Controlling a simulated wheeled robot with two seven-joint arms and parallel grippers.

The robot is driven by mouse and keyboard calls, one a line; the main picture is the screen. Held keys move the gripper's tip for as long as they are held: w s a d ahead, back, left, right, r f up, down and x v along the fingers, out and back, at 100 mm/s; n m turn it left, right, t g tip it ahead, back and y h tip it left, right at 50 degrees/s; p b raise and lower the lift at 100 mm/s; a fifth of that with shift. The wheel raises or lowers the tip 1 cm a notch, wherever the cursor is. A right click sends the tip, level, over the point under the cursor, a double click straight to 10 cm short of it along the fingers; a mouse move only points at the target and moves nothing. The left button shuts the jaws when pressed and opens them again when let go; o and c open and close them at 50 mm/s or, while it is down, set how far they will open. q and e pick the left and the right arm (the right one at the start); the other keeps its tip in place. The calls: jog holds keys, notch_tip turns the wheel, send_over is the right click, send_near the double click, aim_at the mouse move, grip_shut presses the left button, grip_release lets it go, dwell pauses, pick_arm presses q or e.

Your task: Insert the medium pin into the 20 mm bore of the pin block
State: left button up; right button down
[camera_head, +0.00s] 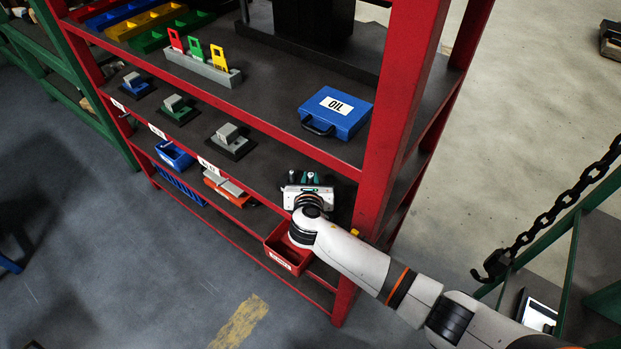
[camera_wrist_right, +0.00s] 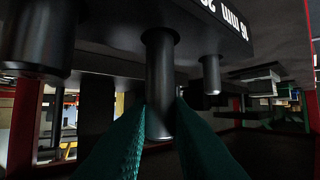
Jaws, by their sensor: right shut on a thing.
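My right gripper (camera_head: 302,177) reaches into the lower shelf bay at the right end of the red rack. In the right wrist view, its teal fingers (camera_wrist_right: 162,112) are shut on the dark medium pin (camera_wrist_right: 160,72), one on each side. That view looks upside down. The pin's far end meets a black pin block (camera_wrist_right: 262,35) with white "mm" lettering, cut off by the frame; how deep it sits I cannot tell. A thicker pin (camera_wrist_right: 38,35) and a thinner pin (camera_wrist_right: 211,75) stand at either side. My left gripper is not in view.
The red rack post (camera_head: 392,110) stands close to my right arm. A blue OIL case (camera_head: 336,112) lies on the shelf above. A red bin (camera_head: 287,252) is below my wrist. Grey blocks on dark bases (camera_head: 231,140) sit to the left. A chain hook (camera_head: 492,265) hangs at right.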

jog(key=shift+f+b, duration=0.95)
jog(key=shift+f, duration=0.65)
jog(key=c, duration=1.3)
grip_release()
jog(key=shift+r, duration=0.1)
jog(key=shift+o, duration=0.2)
jog(key=p+v, duration=0.1)
jog(key=v, duration=1.1)
jog(key=shift+s+a, duration=0.1)
